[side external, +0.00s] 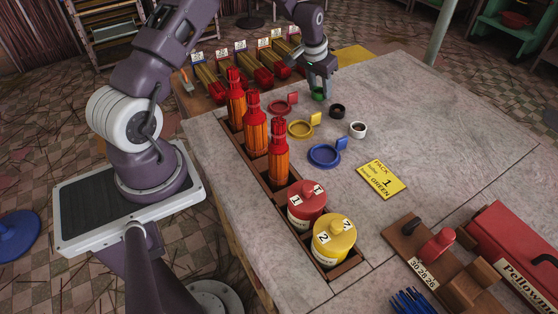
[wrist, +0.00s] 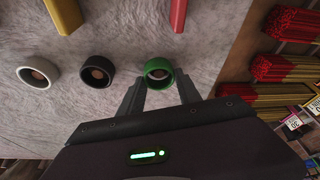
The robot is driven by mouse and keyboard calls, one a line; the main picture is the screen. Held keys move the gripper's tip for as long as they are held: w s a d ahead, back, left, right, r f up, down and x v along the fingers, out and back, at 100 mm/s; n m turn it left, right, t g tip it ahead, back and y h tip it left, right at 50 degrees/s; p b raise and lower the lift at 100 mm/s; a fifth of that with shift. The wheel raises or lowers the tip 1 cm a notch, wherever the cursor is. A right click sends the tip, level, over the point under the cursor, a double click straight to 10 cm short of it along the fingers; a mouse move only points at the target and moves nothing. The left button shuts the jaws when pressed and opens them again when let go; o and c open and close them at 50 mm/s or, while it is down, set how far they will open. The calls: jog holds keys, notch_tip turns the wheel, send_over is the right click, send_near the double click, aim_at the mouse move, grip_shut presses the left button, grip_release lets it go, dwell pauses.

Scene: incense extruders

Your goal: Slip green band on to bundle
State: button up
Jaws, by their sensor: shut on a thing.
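The green band (side external: 318,96) is a small ring at the far side of the grey stone table. My gripper (side external: 321,88) points down over it, shut on it. In the wrist view the green band (wrist: 158,62) sits between the two fingertips (wrist: 160,80). I cannot tell if it still touches the table. Three upright orange bundles with red tops (side external: 256,135) stand in a wooden trough left of the gripper. Several red-ended bundles lie on a numbered wooden rack (side external: 190,92) at the back. A yellow card (side external: 381,181) reads "PACK 1" and "GREEN".
A black ring (side external: 338,105) and a white ring (side external: 358,124) lie close to the gripper. Red, yellow and blue (side external: 325,163) handled rings lie nearby. Red and yellow jars (side external: 335,252) fill the trough's near end. A wooden fixture (side external: 440,245) and red box stand at right.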

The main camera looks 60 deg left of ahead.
jog(key=shift+r, duration=2.25)
